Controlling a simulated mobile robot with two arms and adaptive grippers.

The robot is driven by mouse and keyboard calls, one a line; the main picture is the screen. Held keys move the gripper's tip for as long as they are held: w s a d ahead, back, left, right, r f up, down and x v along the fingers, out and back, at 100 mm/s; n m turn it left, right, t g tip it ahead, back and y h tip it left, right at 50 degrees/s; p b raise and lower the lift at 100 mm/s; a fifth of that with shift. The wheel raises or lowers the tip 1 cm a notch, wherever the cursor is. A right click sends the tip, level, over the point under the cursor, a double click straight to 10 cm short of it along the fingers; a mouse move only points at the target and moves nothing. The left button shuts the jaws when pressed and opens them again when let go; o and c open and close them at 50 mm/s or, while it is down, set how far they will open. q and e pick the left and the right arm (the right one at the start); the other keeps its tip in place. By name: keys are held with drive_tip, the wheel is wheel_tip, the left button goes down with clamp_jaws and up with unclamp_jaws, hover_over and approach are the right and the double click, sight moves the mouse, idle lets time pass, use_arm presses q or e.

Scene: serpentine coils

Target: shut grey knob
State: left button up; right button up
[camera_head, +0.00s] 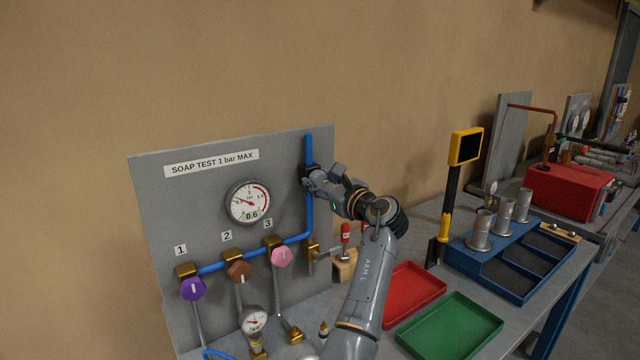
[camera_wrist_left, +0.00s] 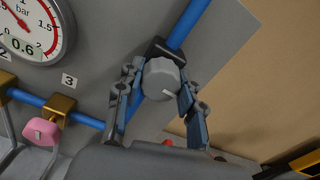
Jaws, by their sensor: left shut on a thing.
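The grey knob (camera_wrist_left: 163,80) sits on a black valve body on the upright blue pipe (camera_head: 309,215), at the right side of the grey panel. A pale mark line shows on its face. My left gripper (camera_wrist_left: 158,88) has one finger on each side of the knob and is shut on it. My right gripper is not in view.
Purple (camera_head: 193,289), brown (camera_head: 239,271) and pink (camera_head: 281,256) knobs sit in a row, numbered 1 to 3. A smaller gauge (camera_head: 253,321) hangs below. Red (camera_head: 414,290) and green (camera_head: 450,328) trays lie on the bench. A yellow-framed display (camera_head: 466,147) stands behind.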

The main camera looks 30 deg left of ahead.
use_arm(q)
drive_tip(key=n+b, duration=0.2)
drive_tip(key=n, duration=0.2)
drive_tip(key=shift+n, duration=0.3)
drive_tip(key=n+b, duration=0.2)
drive_tip(key=n, duration=0.2)
drive_tip(key=shift+n+b, duration=0.3)
drive_tip(key=shift+b, duration=0.05)
drive_tip(key=n+b, duration=0.3)
drive_tip(key=n, duration=0.2)
drive_tip(key=shift+w, duration=0.1)
drive_tip(key=shift+r+n+b, duration=0.2)
drive_tip(key=shift+n+b, duration=1.15)
drive_tip(key=shift+n, duration=0.85)
drive_tip(key=shift+r+n, duration=0.1)
drive_tip(key=shift+n, duration=0.2)
drive_tip(key=o, duration=0.9)
drive_tip(key=shift+o, duration=1.4)
drive_tip(key=shift+a, duration=0.1)
